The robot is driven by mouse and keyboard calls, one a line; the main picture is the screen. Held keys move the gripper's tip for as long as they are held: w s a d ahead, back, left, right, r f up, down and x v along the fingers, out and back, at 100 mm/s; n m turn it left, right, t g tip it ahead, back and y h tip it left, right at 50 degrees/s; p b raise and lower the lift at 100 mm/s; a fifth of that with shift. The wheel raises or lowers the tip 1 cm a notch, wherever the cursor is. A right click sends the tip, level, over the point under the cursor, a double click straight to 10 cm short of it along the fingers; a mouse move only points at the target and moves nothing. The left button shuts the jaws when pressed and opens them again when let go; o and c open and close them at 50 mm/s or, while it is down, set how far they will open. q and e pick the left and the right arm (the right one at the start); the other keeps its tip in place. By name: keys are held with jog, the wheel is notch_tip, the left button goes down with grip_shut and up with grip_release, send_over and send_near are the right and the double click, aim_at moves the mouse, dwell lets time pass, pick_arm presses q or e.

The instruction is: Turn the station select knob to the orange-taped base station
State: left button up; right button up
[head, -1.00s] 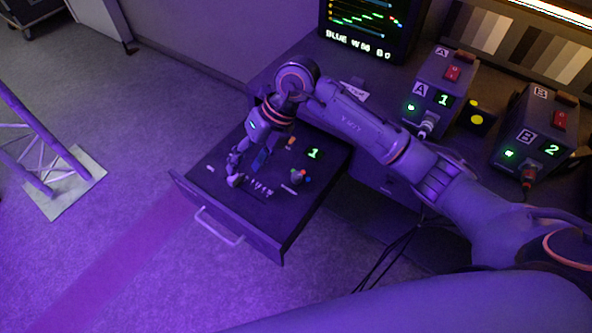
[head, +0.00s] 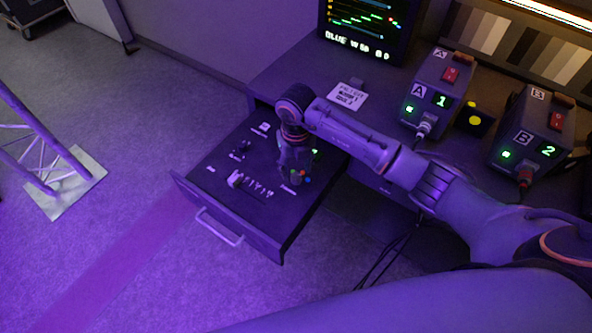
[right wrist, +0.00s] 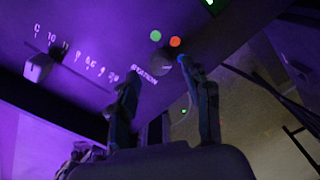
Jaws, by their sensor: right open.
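The station select knob (right wrist: 186,61) is a small dark shape by the STATION lettering in the right wrist view, partly hidden by a fingertip. An orange dot (right wrist: 175,42) and a green dot (right wrist: 155,36) sit beside it. In the head view the orange dot (head: 302,173) and a blue dot (head: 308,180) show beside my right gripper (head: 293,172), which covers most of the knob. My right gripper (right wrist: 162,76) is open, with its fingers apart near the knob; contact cannot be told. The knob's pointing direction is unclear. My left gripper is out of view.
The controls sit in an open drawer (head: 213,172) with a front handle (head: 219,228). A pale lever knob (head: 235,179) is left of the gripper. Boxes A (head: 432,85) and B (head: 530,125), a card (head: 347,95) and a monitor (head: 362,28) stand behind. Cables hang right of the drawer.

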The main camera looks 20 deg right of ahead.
aim_at(296, 178)
jog(key=shift+f, duration=1.3)
grip_shut()
jog(key=shift+n, duration=0.3)
jog(key=n+b, duration=0.4)
jog(key=n, duration=0.1)
jog(key=shift+f, duration=0.15)
jog(key=shift+n+b, duration=1.65)
jog(key=shift+n, duration=0.55)
jog(key=shift+r, duration=0.2)
